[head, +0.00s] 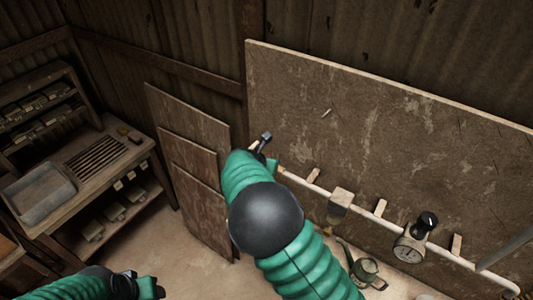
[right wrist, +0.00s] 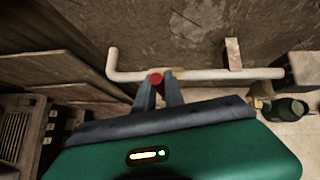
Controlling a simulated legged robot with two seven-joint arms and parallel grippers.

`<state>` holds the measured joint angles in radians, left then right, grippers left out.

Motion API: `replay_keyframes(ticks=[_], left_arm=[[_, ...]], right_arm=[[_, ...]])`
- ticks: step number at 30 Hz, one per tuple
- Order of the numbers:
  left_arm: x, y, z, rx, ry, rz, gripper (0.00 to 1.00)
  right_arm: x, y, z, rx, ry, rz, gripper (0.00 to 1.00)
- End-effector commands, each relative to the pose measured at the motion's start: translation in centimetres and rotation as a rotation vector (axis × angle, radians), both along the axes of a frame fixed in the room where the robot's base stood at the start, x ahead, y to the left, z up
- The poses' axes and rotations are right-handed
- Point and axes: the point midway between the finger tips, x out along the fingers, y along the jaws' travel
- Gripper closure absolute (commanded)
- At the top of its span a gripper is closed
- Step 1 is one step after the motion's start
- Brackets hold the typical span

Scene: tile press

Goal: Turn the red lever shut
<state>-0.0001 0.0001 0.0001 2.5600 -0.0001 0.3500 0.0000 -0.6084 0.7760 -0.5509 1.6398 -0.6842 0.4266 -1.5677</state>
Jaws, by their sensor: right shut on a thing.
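The red lever (right wrist: 155,78) shows in the right wrist view as a small red end at the white pipe (right wrist: 215,74). My right gripper (right wrist: 162,84) is shut on it, with the fingertips close against the pipe. In the head view my right gripper (head: 264,141) is at the left end of the pipe (head: 325,193), partly behind my green arm, and I cannot make out the lever there. My left gripper (head: 139,283) is low at the bottom left, away from the pipe; its jaw opening is unclear.
A large board (head: 370,130) stands behind the pipe. A gauge (head: 409,248) sits on the pipe to the right, with a watering can (head: 367,272) on the floor. Boards (head: 195,170) lean on the wall, and a workbench (head: 125,165) stands left. The floor between is clear.

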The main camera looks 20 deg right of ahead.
Motion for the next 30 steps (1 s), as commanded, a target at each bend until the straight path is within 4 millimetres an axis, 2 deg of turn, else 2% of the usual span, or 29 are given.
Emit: replay_keyframes(ticks=[1, 14, 15, 19, 30], left_arm=[[-0.01, 0.00, 0.04, 0.000, 0.000, 0.000, 0.45], [-0.01, 0.00, 0.05, 0.000, 0.000, 0.000, 0.45], [-0.01, 0.00, 0.05, 0.000, 0.000, 0.000, 0.45], [0.00, 0.01, 0.06, 0.000, 0.000, 0.000, 0.45], [0.00, 0.01, -0.19, 0.000, 0.000, 0.000, 0.45]], right_arm=[[-0.37, 0.31, -0.52, -0.001, 0.012, 0.004, 1.00], [-0.58, 0.38, -0.69, -0.004, 0.020, 0.005, 1.00], [-0.60, 0.36, -0.70, -0.005, 0.020, 0.004, 0.83], [-0.52, 0.27, -0.55, -0.006, 0.018, 0.003, 0.66], [-0.77, 0.41, 0.13, -0.005, 0.010, 0.002, 0.65]])
